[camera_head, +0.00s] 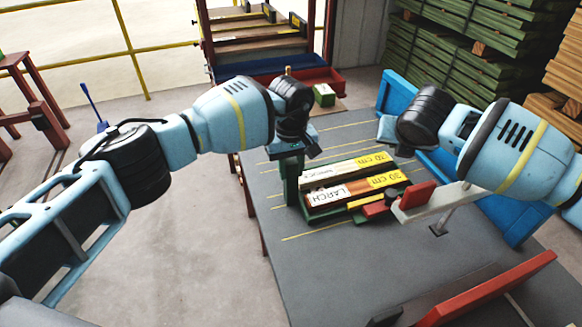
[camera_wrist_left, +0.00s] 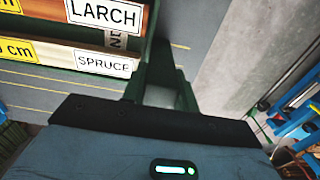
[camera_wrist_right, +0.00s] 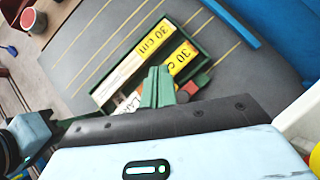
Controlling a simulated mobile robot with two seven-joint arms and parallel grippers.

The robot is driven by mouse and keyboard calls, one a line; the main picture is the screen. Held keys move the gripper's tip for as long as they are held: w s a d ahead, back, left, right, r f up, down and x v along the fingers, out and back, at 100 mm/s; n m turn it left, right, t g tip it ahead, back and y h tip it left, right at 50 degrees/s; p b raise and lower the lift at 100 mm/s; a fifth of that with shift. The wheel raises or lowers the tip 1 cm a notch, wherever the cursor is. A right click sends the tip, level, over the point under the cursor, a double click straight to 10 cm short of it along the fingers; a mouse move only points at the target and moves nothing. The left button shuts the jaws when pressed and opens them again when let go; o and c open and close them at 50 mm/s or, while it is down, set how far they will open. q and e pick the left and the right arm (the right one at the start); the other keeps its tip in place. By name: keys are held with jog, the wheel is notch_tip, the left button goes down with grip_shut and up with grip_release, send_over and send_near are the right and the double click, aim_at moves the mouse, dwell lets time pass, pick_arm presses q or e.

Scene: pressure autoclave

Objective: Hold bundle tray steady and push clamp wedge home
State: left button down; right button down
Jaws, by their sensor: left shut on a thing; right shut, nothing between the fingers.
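The green bundle tray (camera_head: 322,215) lies on the grey table with labelled wood bundles (camera_head: 350,183) in it, one marked LARCH. My left gripper (camera_head: 291,190) points down and is shut on the tray's left end; its fingers show beside the tray wall in the left wrist view (camera_wrist_left: 163,85). A red piece, seemingly the clamp wedge (camera_head: 375,208), sits at the tray's front right end.
A pale bar with a red block (camera_head: 419,195) stands right of the tray. A blue rail (camera_head: 390,92) edges the table's far right, and a red bar (camera_head: 497,287) is at the front right. The table's front left is clear.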

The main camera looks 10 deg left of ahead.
jog(key=w+a+r+n+t+y, duration=0.55)
jog(key=w+a+r+n, duration=0.2)
jog(key=r, duration=0.35)
jog(key=s+a+r+n+g+y, duration=0.1)
jog(key=s+a+n+g+y, duration=0.2)
jog(key=a+n+y, duration=0.65)
jog(key=n+g+h, duration=1.1)
jog(key=n+h, duration=0.3)
jog(key=h, duration=0.1)
send_near(371, 209)
jog(key=shift+s+a+f+t, duration=0.1)
jog(key=shift+f+t, duration=0.05)
jog(key=shift+f, duration=0.75)
jog(key=shift+s+a+f+t, duration=0.1)
jog(key=shift+f, duration=0.85)
